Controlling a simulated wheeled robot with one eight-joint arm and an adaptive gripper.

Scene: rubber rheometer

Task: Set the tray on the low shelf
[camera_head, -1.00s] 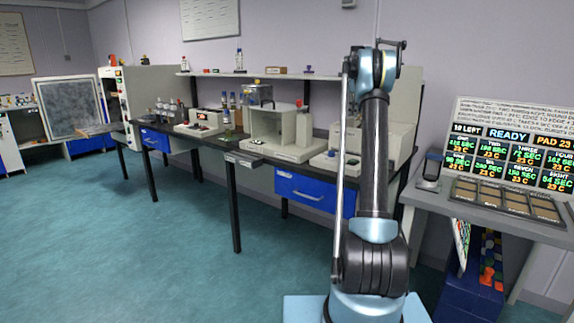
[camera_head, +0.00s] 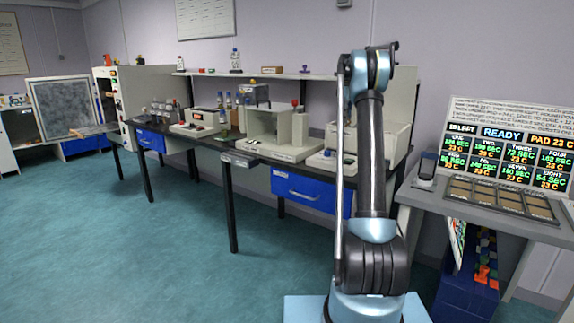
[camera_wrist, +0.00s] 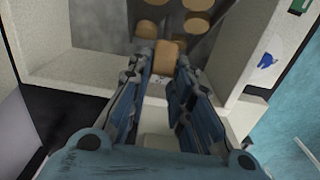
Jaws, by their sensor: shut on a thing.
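In the wrist view my gripper (camera_wrist: 163,85) points into a pale, white-walled opening (camera_wrist: 80,68). Its fingertips are closed on a tan block (camera_wrist: 166,55). Beyond the block is a grey surface (camera_wrist: 118,22) bearing several tan round pieces (camera_wrist: 197,26); it looks like the tray, and the block may be its handle, but I cannot tell whether they are joined. In the head view my arm rises in front of the bench, and my gripper and the tray are hidden. I cannot make out the low shelf for certain.
A long bench (camera_head: 260,158) with instruments stands behind my arm. On the right, a grey table (camera_head: 440,200) carries a flat panel of brown squares (camera_head: 500,198) below a lit screen (camera_head: 515,150). A dark blue crate (camera_head: 465,285) stands below. Floor (camera_head: 110,240) is clear at left.

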